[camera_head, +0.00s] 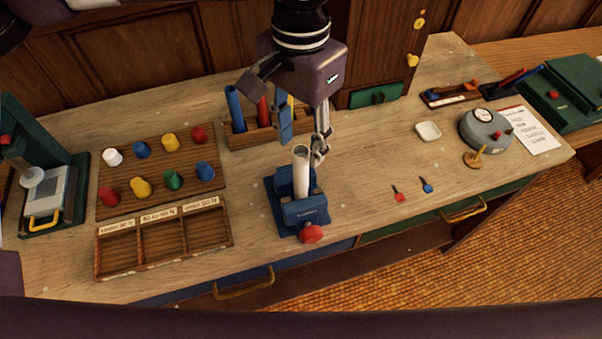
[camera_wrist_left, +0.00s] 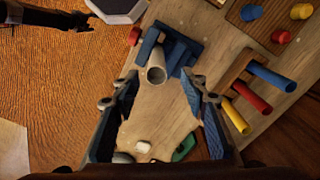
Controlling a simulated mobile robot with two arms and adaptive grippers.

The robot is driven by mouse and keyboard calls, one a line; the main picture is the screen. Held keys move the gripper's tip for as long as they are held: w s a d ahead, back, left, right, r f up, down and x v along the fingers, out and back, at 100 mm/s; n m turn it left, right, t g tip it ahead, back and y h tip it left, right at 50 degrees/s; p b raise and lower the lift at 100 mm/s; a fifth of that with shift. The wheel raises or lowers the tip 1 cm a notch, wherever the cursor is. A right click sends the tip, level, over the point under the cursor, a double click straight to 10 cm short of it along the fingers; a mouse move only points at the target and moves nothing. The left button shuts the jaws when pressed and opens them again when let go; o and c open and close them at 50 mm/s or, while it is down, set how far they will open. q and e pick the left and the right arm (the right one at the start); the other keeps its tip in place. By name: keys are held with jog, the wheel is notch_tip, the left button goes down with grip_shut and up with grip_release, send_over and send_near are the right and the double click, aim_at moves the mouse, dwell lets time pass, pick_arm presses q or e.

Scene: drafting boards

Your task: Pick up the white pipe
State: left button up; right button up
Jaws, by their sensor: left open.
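The white pipe (camera_head: 301,172) stands upright in a blue vise (camera_head: 306,211) that has a red knob, at the front middle of the workbench. My left gripper (camera_head: 304,138) is open and hangs from above, just above and behind the pipe's top. In the left wrist view the hollow end of the white pipe (camera_wrist_left: 156,75) shows between the tips of my open left gripper (camera_wrist_left: 160,88), and nothing is held. A dark arm end, apparently my right gripper (camera_wrist_left: 80,20), shows at the top left there; its jaws are too small to read.
A wooden rack (camera_head: 252,136) with blue, red and yellow pipes stands close behind the vise. Left are a board of coloured pegs (camera_head: 155,158) and an empty three-compartment tray (camera_head: 163,247). A white dish (camera_head: 428,131) and a grey round device (camera_head: 484,130) stand right.

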aim_at(301, 166)
pick_arm(q)
jog(key=shift+s+f+p, duration=0.35)
jog(key=shift+s+f, duration=0.05)
jog(key=shift+f, duration=0.3)
notch_tip(301, 166, down, 4)
jog(key=shift+w+f+p, duration=0.15)
jog(key=shift+f+p, duration=0.05)
jog(key=shift+p, duration=0.9)
jog(key=shift+f, duration=0.3)
jog(key=shift+r, duration=0.1)
grip_shut()
